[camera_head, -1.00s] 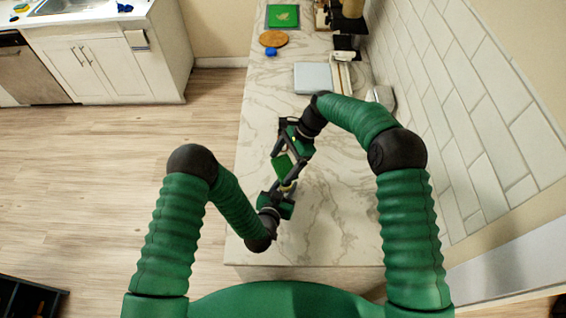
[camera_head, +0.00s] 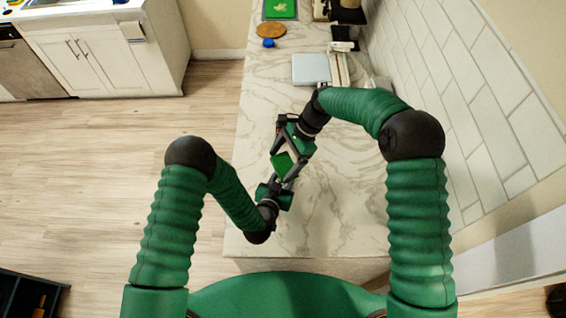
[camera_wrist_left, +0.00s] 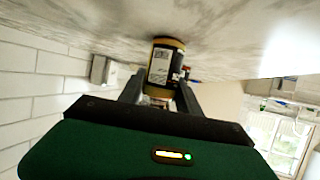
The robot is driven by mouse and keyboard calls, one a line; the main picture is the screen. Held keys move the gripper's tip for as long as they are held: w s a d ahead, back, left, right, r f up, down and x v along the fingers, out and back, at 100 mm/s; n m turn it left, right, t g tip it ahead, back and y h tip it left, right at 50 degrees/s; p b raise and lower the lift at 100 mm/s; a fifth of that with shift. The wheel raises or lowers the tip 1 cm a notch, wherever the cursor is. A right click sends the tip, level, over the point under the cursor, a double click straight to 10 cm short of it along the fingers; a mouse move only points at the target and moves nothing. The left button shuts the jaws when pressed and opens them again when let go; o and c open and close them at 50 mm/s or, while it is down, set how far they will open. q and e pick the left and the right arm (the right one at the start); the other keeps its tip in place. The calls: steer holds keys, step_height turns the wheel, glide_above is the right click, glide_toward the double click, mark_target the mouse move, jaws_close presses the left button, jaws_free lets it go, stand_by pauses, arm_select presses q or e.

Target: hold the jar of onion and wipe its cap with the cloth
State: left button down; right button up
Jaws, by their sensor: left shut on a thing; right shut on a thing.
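My left gripper (camera_head: 279,190) comes in from the left, low over the counter. In the left wrist view its fingers (camera_wrist_left: 161,92) are shut on the jar of onion (camera_wrist_left: 163,62), which has a dark label and yellowish bands. In the head view the jar is mostly hidden by the grippers and cloth. My right gripper (camera_head: 285,150) reaches down from above right and is shut on a green cloth (camera_head: 282,166). The cloth hangs close to the jar and left gripper; I cannot tell whether it touches the cap.
The marble counter (camera_head: 335,200) is bare around the grippers. Farther back are a pale grey flat box (camera_head: 311,68), a blue object (camera_head: 268,43), a round wooden board (camera_head: 270,30) and a green board (camera_head: 281,8). A tiled wall (camera_head: 480,100) bounds the right side.

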mark_target(283, 166)
step_height(283, 166, up, 13)
steer(key=shift+s+f, duration=0.15)
steer(key=shift+f, duration=0.05)
stand_by(0.5)
arm_select(q)
steer(key=c, duration=0.7)
jaws_free()
steer(key=shift+c, duration=0.2)
steer(key=shift+s, duration=0.1)
steer(key=v, duration=1.1)
steer(key=shift+s, duration=0.3)
arm_select(e)
steer(key=shift+f, duration=0.1)
